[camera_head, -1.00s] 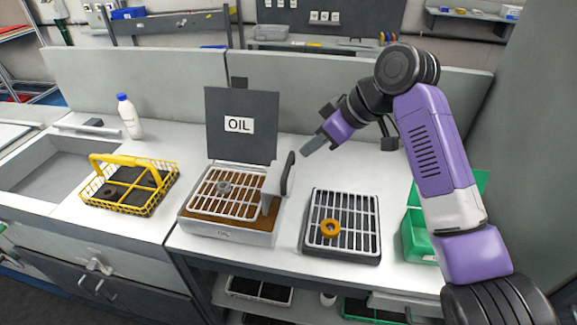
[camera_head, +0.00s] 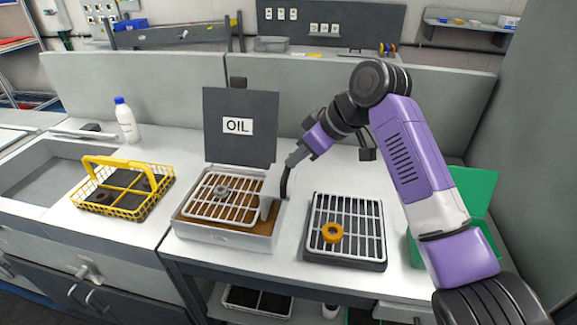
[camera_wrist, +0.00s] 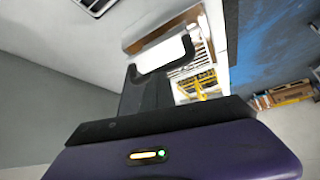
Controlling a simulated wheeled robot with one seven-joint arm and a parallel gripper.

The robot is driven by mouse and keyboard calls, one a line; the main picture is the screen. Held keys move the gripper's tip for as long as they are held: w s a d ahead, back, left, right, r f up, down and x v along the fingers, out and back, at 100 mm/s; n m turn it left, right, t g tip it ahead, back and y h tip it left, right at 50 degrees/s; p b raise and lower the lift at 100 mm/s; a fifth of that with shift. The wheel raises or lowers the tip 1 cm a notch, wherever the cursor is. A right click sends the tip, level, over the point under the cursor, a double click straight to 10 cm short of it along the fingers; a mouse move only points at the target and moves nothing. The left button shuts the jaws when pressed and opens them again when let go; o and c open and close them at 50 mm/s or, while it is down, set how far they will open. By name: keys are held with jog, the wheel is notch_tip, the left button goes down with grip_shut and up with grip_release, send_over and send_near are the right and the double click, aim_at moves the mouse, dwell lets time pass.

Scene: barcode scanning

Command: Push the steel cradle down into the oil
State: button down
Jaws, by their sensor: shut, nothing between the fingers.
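The steel cradle (camera_head: 228,197) is a pale grid frame in the oil bath (camera_head: 225,235), a grey tray with brown oil and a raised dark lid marked OIL (camera_head: 238,125). A small grey ring (camera_head: 221,192) sits on the grid. A pale bracket (camera_head: 268,208) with a dark upright handle (camera_head: 285,184) stands at the cradle's right side. My gripper (camera_head: 291,162) is shut and empty at the handle's top; I cannot tell whether they touch. In the wrist view the gripper (camera_wrist: 148,95) points towards a dark curved piece, probably the handle, with pale metal beyond.
A yellow wire basket (camera_head: 125,190) with dark rings stands left, near a white bottle (camera_head: 126,122) and a sink. A dark rack (camera_head: 345,253) with an orange ring (camera_head: 332,232) is right of the bath. A green bin (camera_head: 480,195) stands farther right, behind my arm.

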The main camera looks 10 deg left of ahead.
aim_at(293, 183)
jog(key=shift+a, duration=0.15)
jog(key=shift+a+f+b, duration=0.1)
jog(key=shift+f+b, duration=0.65)
jog(key=shift+f, duration=1.8)
jog(key=shift+s+d+r+p, duration=0.25)
jog(key=shift+d+r+p, duration=0.1)
jog(key=shift+d+p, duration=0.3)
jog(key=shift+s+d+r+p, duration=0.25)
jog(key=shift+d+r+p, duration=0.05)
jog(key=shift+d+p, duration=0.3)
jog(key=shift+s+d+f, duration=0.1)
jog(key=shift+d, duration=0.15)
jog(key=b+v, duration=0.1)
jog(key=v, duration=0.6)
jog(key=shift+d+r, duration=0.25)
jog(key=shift+r, duration=0.05)
